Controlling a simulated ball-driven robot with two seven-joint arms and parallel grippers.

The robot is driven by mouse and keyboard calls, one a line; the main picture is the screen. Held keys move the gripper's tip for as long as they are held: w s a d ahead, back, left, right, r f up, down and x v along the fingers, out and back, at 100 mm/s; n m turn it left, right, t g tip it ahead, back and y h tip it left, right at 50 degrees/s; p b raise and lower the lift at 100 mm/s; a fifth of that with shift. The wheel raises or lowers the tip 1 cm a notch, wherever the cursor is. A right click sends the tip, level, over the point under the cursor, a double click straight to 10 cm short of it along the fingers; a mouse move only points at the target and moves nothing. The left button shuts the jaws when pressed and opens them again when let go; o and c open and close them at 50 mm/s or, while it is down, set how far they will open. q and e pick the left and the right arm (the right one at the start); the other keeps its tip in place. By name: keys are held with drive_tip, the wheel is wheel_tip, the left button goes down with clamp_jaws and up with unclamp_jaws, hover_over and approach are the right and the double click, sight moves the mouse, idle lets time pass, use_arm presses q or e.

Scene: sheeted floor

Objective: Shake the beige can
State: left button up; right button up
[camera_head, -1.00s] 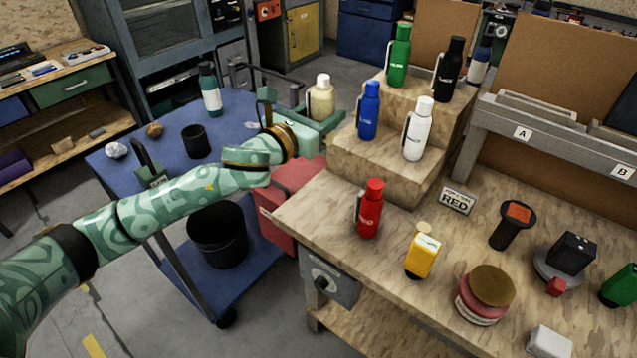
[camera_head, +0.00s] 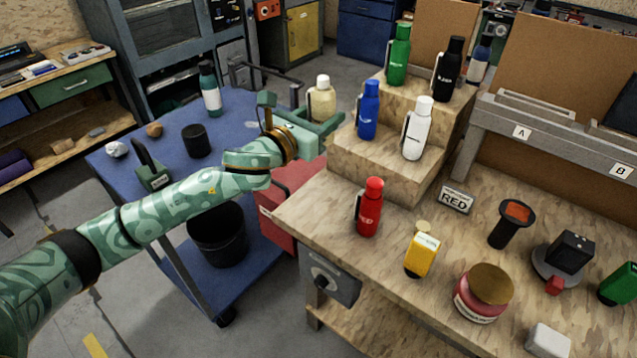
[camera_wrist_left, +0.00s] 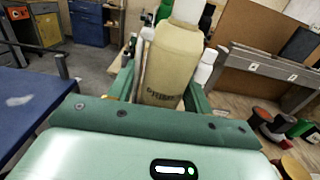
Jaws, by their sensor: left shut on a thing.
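The beige can (camera_head: 321,101) is a cream bottle with a white cap. My left gripper (camera_head: 318,118) is shut on it and holds it about upright in the air, between the blue cart and the wooden steps. In the left wrist view the beige can (camera_wrist_left: 171,62) stands between the two green fingers of my left gripper (camera_wrist_left: 160,92), with dark lettering facing the camera. Its cap is cut off by the top edge of that view. My right gripper is in neither view.
Blue (camera_head: 368,110), white (camera_head: 418,130), green (camera_head: 399,55) and black (camera_head: 449,70) bottles stand on the wooden steps (camera_head: 375,160). The blue cart (camera_head: 240,122) holds a teal bottle (camera_head: 210,90) and a black cup (camera_head: 196,141).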

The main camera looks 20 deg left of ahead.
use_arm(q)
drive_tip(key=f, duration=0.6)
drive_tip(key=shift+s, duration=0.2)
drive_tip(key=r, duration=0.6)
drive_tip(key=shift+w, duration=0.2)
drive_tip(key=shift+r, duration=0.4)
drive_tip(key=shift+s+f, duration=0.15)
drive_tip(key=shift+f, duration=3.25)
drive_tip(key=shift+r, duration=0.15)
